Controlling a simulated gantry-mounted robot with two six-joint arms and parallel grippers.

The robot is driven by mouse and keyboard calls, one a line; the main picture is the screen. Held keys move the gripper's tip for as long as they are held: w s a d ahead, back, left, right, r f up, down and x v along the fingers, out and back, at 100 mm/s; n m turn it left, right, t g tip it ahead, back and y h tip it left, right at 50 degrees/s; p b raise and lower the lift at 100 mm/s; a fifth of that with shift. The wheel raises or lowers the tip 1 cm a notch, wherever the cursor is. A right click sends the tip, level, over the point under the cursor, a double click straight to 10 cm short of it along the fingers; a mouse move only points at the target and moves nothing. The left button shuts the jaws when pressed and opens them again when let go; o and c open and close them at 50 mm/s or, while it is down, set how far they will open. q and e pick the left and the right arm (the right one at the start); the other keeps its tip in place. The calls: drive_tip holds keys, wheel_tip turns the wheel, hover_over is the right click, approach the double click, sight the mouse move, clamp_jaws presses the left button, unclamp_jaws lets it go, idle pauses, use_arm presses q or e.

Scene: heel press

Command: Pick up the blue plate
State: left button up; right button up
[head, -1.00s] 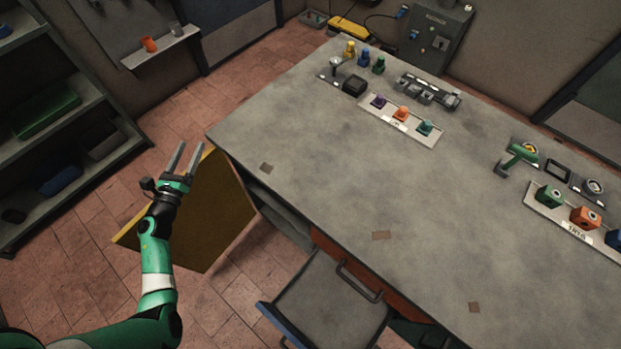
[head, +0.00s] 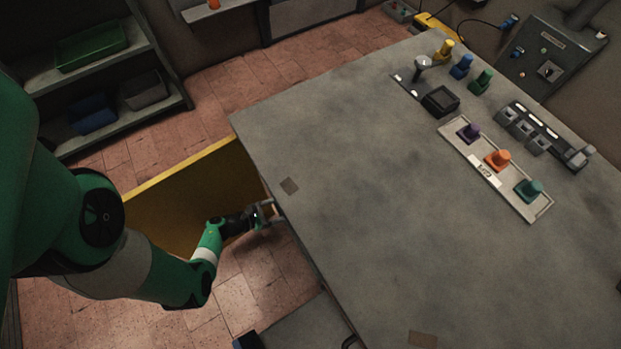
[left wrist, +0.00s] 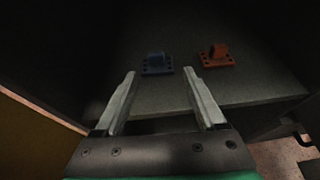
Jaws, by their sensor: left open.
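The blue plate (left wrist: 157,64) shows in the left wrist view, lying on a grey shelf (left wrist: 240,88) in a dark space. It has a raised block on top and small holes around it. My left gripper (left wrist: 158,78) is open and empty, its fingers pointing at the shelf, with the blue plate just beyond the left fingertip and the gap. In the head view my left gripper (head: 268,212) is at the left edge of the workbench, partly hidden by it. The plate is hidden in the head view. My right gripper is in no view.
An orange-red plate (left wrist: 216,56) lies right of the blue one. A yellow door panel (head: 185,195) stands open beside my left arm. The workbench top (head: 400,260) is above; coloured parts sit in a tray (head: 535,211) on it.

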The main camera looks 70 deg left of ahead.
use_arm(q)
drive_tip(key=x, duration=0.1)
drive_tip(key=b+x, duration=0.1)
drive_tip(key=x, duration=0.2)
drive_tip(key=shift+w+a+b, duration=0.25)
drive_tip(key=shift+a+b, duration=0.05)
drive_tip(key=shift+b, duration=0.1)
drive_tip(key=shift+w+d+f, duration=0.1)
drive_tip(key=shift+w+f, duration=0.05)
drive_tip(key=shift+w, duration=0.25)
drive_tip(key=b+x, duration=0.1)
drive_tip(key=x, duration=0.1)
drive_tip(key=b+x, duration=0.2)
drive_tip(key=x, duration=0.1)
drive_tip(key=shift+a+f, duration=0.1)
drive_tip(key=shift+a, duration=0.1)
drive_tip(key=shift+c, duration=1)
clamp_jaws()
